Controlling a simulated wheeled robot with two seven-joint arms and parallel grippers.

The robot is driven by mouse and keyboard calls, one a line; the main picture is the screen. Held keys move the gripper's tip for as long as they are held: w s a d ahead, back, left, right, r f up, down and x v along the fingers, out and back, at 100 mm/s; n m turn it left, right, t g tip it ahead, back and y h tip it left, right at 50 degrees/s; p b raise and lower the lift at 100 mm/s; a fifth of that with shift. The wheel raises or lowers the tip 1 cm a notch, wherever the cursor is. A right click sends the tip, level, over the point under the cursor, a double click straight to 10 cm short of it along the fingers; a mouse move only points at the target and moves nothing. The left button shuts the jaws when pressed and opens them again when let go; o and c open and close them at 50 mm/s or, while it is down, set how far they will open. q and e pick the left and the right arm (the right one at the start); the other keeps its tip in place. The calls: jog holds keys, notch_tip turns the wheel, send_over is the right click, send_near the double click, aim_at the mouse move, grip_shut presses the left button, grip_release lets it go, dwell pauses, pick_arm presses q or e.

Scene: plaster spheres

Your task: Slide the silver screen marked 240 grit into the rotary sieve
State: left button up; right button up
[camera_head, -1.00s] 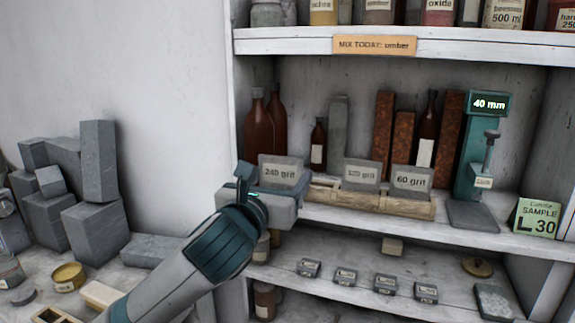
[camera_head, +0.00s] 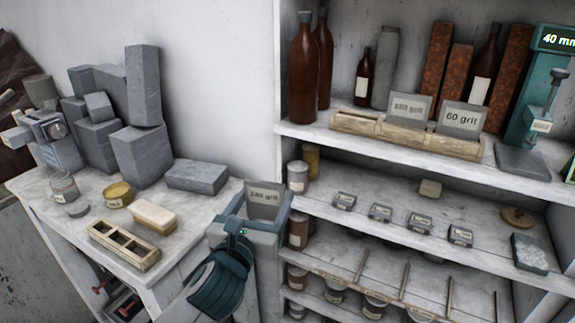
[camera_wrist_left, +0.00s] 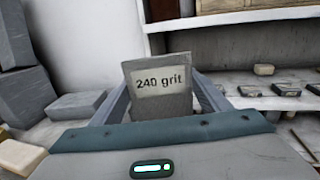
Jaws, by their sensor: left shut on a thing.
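My left gripper (camera_head: 262,212) is shut on the silver screen marked 240 grit (camera_head: 265,197). It holds the screen upright in front of the shelf unit, near the table's right end. In the left wrist view the screen (camera_wrist_left: 160,84) stands between the two fingers (camera_wrist_left: 160,108), its label facing the camera and its lower part hidden by the gripper. My right gripper is not in view.
A wooden rack (camera_head: 385,138) on the shelf holds the 120 grit (camera_head: 408,107) and 60 grit (camera_head: 461,118) screens. Grey blocks (camera_head: 140,155), a slotted wooden tray (camera_head: 124,245), a brush-like block (camera_head: 153,217) and tins (camera_head: 118,194) crowd the table (camera_head: 190,230).

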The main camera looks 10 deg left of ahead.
pick_arm(q)
jog(key=s+a+f+y, duration=0.1)
jog(key=s+a+f, duration=0.4)
jog(key=s+f, duration=0.2)
jog(key=shift+a+f+n+y+b, duration=0.3)
jog(key=shift+f+n, duration=0.1)
jog(key=shift+f, duration=0.3)
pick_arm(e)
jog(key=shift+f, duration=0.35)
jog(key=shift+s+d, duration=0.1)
